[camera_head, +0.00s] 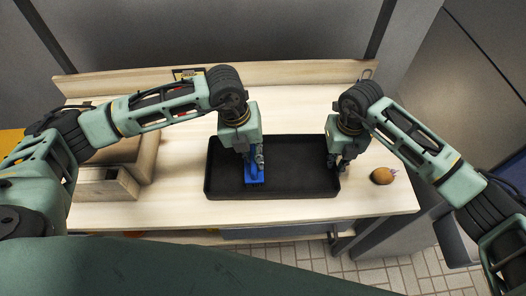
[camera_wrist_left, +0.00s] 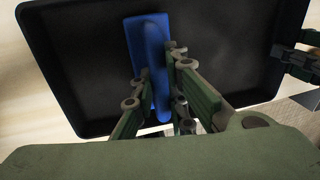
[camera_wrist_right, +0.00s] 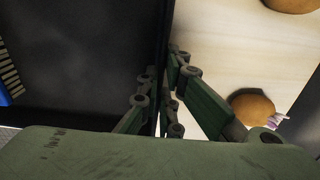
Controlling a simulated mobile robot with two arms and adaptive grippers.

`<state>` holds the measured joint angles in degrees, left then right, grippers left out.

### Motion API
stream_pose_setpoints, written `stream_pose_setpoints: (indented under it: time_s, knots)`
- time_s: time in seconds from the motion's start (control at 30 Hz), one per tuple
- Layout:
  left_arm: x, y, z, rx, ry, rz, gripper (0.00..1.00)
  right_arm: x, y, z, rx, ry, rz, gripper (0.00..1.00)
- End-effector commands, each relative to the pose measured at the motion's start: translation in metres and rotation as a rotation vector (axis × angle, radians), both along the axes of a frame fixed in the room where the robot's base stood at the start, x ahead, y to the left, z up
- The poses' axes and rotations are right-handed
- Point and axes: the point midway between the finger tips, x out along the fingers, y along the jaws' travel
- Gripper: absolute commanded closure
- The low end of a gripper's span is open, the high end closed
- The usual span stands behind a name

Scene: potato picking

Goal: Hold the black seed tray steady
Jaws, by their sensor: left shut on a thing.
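The black seed tray (camera_head: 300,186) lies flat on the pale wooden table. It shows in the left wrist view (camera_wrist_left: 90,65) and, in part, in the right wrist view (camera_wrist_right: 80,60). My right gripper (camera_head: 340,163) is at the tray's right end, its fingers on both sides of the tray wall and closed on it (camera_wrist_right: 163,75). My left gripper (camera_head: 254,160) is over the tray's left half, shut on the handle of a blue brush (camera_wrist_left: 148,45). The brush head (camera_head: 254,181) is down in the tray; bristles show at the left edge of the right wrist view.
A potato with a pinkish sprout (camera_head: 382,176) lies right of the tray; it also shows in the right wrist view (camera_wrist_right: 250,108), with another brown round thing (camera_wrist_right: 290,3) at the top. Wooden boxes (camera_head: 105,186) stand at the left. A raised board (camera_head: 300,72) runs along the back.

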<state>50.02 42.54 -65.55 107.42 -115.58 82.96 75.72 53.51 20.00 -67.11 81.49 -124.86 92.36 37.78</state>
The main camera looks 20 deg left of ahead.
Motion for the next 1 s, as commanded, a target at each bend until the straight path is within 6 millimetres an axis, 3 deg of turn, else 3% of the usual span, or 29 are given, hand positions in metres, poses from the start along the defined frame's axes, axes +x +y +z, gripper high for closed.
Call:
stream_pose_setpoints:
  time_s: [0.27,0.33,0.4,1.0]
  knots:
    - [-0.007,0.025,0.000,0.001,0.000,0.001,1.00,0.000,0.000,0.000,0.000,0.000,0.000,1.00]
    - [-0.006,0.024,0.005,-0.002,-0.002,-0.001,1.00,0.000,0.000,0.000,0.000,0.000,0.000,1.00]
    - [-0.005,0.024,0.023,-0.001,-0.007,-0.001,1.00,0.000,0.000,0.000,0.000,0.000,0.000,1.00]
    - [-0.006,0.024,0.073,0.000,-0.003,0.000,1.00,0.000,0.000,0.000,0.000,0.000,0.000,1.00]
